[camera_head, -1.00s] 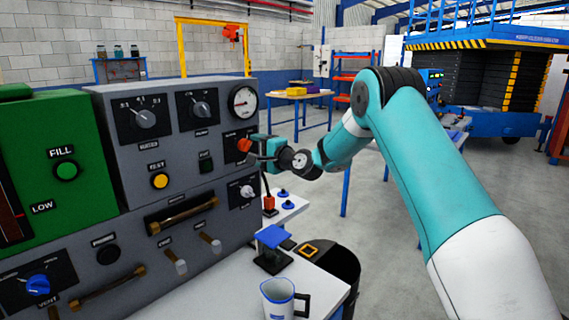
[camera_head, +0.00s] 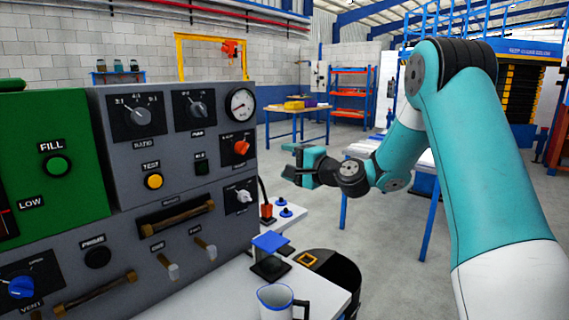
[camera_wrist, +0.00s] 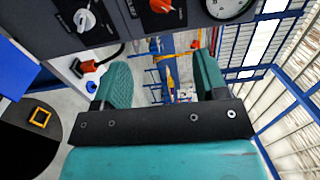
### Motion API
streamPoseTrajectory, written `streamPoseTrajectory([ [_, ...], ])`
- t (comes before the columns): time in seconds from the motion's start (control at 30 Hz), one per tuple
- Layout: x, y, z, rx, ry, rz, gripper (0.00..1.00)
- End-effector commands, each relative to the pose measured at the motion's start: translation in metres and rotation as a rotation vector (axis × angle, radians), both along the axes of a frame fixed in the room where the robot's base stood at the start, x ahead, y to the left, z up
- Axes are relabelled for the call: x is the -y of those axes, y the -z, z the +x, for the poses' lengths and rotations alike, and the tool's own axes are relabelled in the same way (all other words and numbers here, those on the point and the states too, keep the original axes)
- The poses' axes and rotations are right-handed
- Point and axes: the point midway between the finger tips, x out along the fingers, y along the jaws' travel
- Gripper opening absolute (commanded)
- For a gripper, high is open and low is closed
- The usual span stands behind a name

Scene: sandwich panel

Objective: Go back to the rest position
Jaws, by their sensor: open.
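My gripper (camera_head: 292,163) is open and empty in the head view, in the air to the right of the grey control panel (camera_head: 190,219). Its two teal fingers are spread apart in the wrist view (camera_wrist: 160,85), with only distant floor and shelving between them. The orange knob (camera_head: 241,147) on the panel's right side is clear of the gripper, with a visible gap. The orange knob also shows at the top of the wrist view (camera_wrist: 160,5). My teal and white arm reaches in from the right.
A white table (camera_head: 222,291) below the panel holds a mug (camera_head: 275,301) and a blue-topped stand (camera_head: 270,243). A dark round bin (camera_head: 338,271) stands beside it. A wooden table (camera_head: 296,109) and orange shelves (camera_head: 350,94) are farther back. Open floor lies right of the bin.

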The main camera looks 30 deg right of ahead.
Motion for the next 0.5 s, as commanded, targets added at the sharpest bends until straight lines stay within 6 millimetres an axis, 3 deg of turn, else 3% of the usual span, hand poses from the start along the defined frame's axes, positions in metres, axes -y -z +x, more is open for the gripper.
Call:
streamPoseTrajectory([
  [0.27, -0.007, -0.001, -0.001, -0.004, -0.016, -0.015, 0.66],
  [0.37, -0.038, -0.005, -0.008, -0.028, -0.095, -0.094, 0.66],
  [0.5, -0.123, -0.008, -0.047, -0.091, -0.334, -0.342, 0.66],
])
